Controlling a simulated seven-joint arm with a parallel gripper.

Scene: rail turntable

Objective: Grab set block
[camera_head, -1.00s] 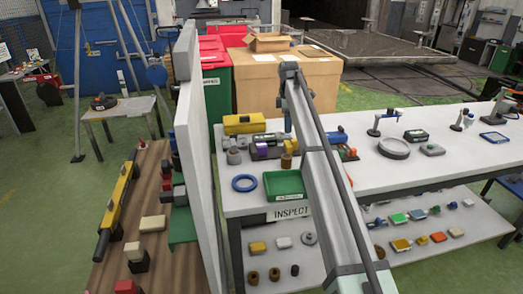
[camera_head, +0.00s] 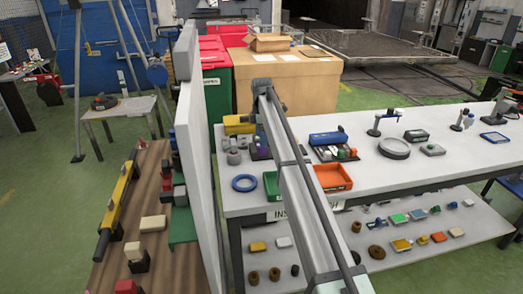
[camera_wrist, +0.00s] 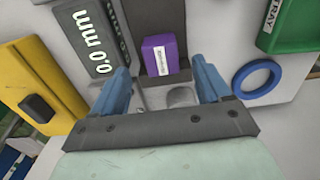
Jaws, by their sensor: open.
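A purple block (camera_wrist: 160,55) with a small white label, which I take to be the set block, shows in the wrist view. It stands in a dark grey holder (camera_wrist: 157,16). My gripper (camera_wrist: 160,68) is open, with its blue fingers apart on the left and right of the block's near side. I see nothing held between the fingers, and I cannot tell how high they are above the block. In the head view my arm covers most of this spot and my gripper is hidden.
A dark gauge (camera_wrist: 93,38) reading 0.0 mm and a yellow case (camera_wrist: 38,85) are left of the fingers. A blue ring (camera_wrist: 257,78) and green tray (camera_wrist: 290,25) are right. A grey cylinder (camera_wrist: 181,96) lies between the fingers. A white partition (camera_head: 200,150) borders the bench's left.

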